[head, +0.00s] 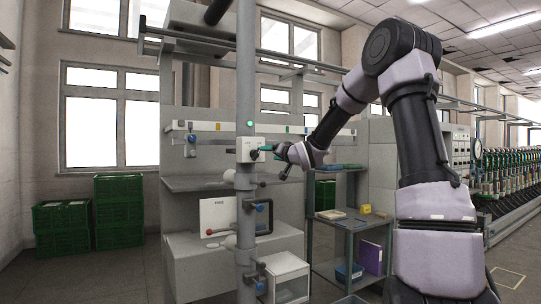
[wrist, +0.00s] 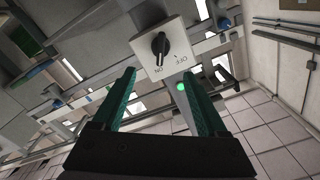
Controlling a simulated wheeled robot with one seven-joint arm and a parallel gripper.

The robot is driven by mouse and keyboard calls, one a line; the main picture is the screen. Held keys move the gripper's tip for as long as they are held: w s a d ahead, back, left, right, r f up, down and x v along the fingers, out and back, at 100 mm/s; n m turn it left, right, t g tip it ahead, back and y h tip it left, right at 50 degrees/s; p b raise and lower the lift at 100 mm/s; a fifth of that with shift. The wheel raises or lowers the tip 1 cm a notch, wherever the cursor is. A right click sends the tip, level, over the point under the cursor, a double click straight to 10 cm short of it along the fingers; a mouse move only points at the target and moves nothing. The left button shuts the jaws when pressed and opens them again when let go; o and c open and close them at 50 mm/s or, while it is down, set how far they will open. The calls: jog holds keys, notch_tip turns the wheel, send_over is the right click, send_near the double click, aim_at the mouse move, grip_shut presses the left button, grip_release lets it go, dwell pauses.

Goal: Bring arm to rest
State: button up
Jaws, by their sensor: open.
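My gripper (wrist: 163,104) is open and empty in the wrist view, with its two green fingers apart. Ahead of it is a white switch box with a black rotary knob (wrist: 160,47), marked ON and OFF. The knob's pointer is toward the ON mark. A green light (wrist: 181,87) glows beside the box. In the head view my arm (head: 423,140) reaches up and bends over to the left. Its gripper (head: 268,149) is by the white switch box (head: 245,150) on the grey post. Whether the fingers touch the knob cannot be told.
The grey post (head: 246,80) carries valves and small fittings below the box. A grey shelf cart (head: 350,228) with boxes and a purple binder stands beneath my forearm. Green crates (head: 62,228) are stacked at left. A bobbin machine (head: 505,170) runs along the right.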

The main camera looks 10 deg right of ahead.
jog(key=s+d+f+g+h, duration=0.1)
jog(key=s+f+g, duration=0.1)
jog(key=s, duration=1.3)
jog(key=s+d+f+m+g+h, duration=0.1)
jog(key=s+f+g, duration=0.2)
jog(key=s, duration=1.2)
jog(key=s+f+g+h, duration=0.1)
jog(key=s+g, duration=0.4)
jog(key=s, duration=1)
jog(key=shift+d+f+m, duration=0.3)
jog(key=shift+d+f, duration=0.1)
jog(key=shift+f, duration=0.3)
